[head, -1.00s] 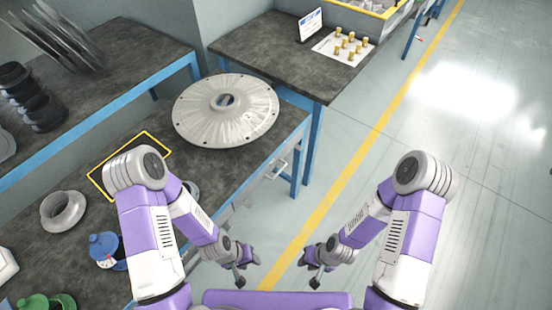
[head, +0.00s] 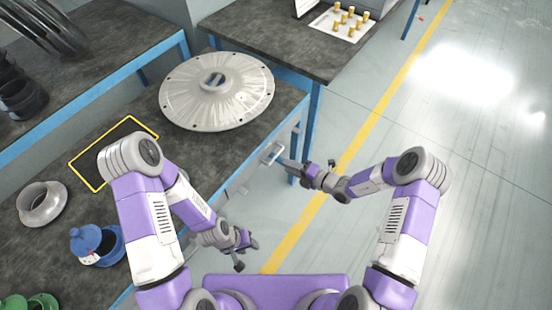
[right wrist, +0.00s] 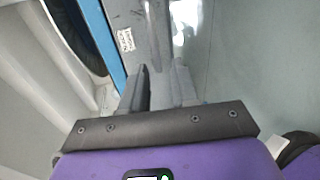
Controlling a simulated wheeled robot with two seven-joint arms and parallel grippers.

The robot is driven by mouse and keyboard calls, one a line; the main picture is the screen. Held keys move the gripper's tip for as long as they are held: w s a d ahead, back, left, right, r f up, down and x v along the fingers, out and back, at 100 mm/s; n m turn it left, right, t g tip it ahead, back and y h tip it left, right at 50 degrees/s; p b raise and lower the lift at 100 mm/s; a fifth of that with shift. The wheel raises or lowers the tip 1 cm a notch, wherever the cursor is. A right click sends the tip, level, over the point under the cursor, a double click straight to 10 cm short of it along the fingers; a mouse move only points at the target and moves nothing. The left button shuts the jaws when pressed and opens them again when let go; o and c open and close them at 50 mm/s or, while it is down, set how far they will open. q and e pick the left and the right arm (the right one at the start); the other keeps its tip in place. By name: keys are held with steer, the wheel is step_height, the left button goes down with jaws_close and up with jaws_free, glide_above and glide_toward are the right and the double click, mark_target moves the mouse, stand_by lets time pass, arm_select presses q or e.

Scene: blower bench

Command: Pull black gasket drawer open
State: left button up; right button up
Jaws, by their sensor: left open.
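A pale metal drawer handle (head: 272,154) sticks out from the side of the near bench, below the round metal disc. The drawer front behind it is seen at a steep angle, and I cannot make out its colour or any gap. My right gripper (head: 296,172) is just right of the handle, its fingers pointing toward the bench. The right wrist view shows its two fingers (right wrist: 160,90) apart, with nothing clearly between them. A small white label (right wrist: 125,40) is on a grey surface ahead. My left gripper (head: 248,255) is open and empty, low in front of the bench.
The bench top (head: 175,160) holds the large metal disc (head: 216,90), a yellow-edged black mat (head: 115,150), a metal ring (head: 43,203) and a blue pot (head: 100,243). A blue bench leg (head: 310,118) stands beside the right gripper. The floor at right is clear.

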mark_target(276, 156)
steer(key=shift+m+t, duration=0.3)
steer(key=shift+m, duration=0.1)
steer(key=x, duration=0.2)
steer(key=b+x, duration=0.1)
steer(key=x, duration=0.2)
steer(key=w+b+x, duration=0.1)
steer(key=x, duration=0.1)
steer(key=shift+w+r, duration=0.1)
steer(key=shift+r, duration=0.05)
jaws_close()
